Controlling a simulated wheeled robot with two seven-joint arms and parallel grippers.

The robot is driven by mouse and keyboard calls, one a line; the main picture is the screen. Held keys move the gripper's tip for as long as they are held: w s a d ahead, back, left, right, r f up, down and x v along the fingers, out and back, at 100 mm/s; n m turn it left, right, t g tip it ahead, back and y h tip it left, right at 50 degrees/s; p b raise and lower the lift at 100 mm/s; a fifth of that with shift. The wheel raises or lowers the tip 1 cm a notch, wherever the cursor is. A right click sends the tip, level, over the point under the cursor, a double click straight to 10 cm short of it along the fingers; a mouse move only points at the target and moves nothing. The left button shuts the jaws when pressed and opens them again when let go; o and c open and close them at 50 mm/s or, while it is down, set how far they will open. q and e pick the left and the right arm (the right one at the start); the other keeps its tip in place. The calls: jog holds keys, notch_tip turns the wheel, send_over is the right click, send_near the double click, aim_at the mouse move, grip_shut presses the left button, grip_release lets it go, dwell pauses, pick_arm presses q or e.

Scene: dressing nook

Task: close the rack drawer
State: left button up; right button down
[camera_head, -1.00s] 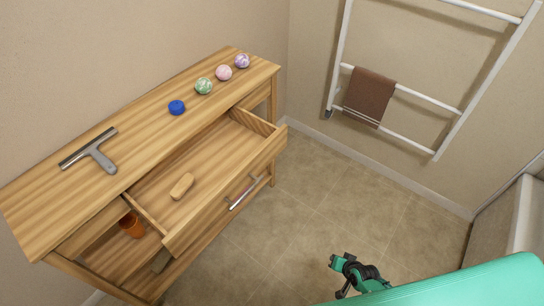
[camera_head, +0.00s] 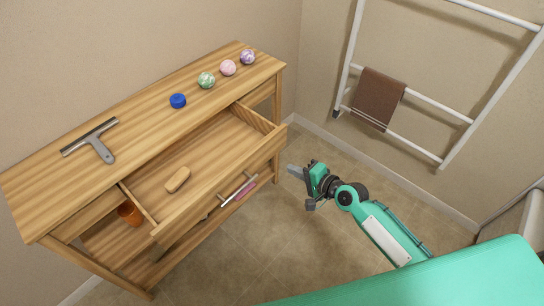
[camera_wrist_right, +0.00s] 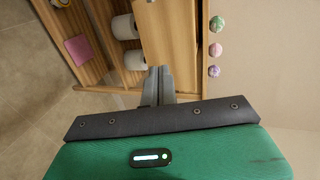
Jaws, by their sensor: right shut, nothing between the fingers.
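The rack drawer (camera_head: 217,196) is pulled well out of the wooden rack (camera_head: 85,176). It has a silver bar handle (camera_head: 238,190), and a tan oblong block (camera_head: 177,180) lies inside. My right gripper (camera_head: 296,171) is shut and empty, just right of the drawer front's far end, with a visible gap in the head view. In the right wrist view its fingers (camera_wrist_right: 158,84) are together, pointing at a wooden panel (camera_wrist_right: 168,40), probably the drawer; contact is unclear there. My left gripper is not in view.
On the rack top are a squeegee (camera_head: 95,139), a blue puck (camera_head: 178,101) and several marbled balls (camera_head: 206,80). An orange cup (camera_head: 129,213) is below. The wrist view shows white rolls (camera_wrist_right: 124,27) and a pink item (camera_wrist_right: 79,48). Floor (camera_head: 300,235) before the rack is clear.

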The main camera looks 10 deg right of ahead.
aim_at(264, 154)
jog(key=x, duration=0.5)
jog(key=r+p+x, duration=0.1)
jog(key=x, duration=0.2)
jog(key=shift+w+a+f, duration=0.15)
jog(key=shift+w+a, duration=0.1)
jog(key=shift+w, duration=0.15)
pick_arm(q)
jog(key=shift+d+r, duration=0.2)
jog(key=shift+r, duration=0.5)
pick_arm(e)
jog(key=shift+w+a+f, duration=0.1)
jog(key=shift+w+a, duration=0.1)
jog(key=shift+w, duration=0.1)
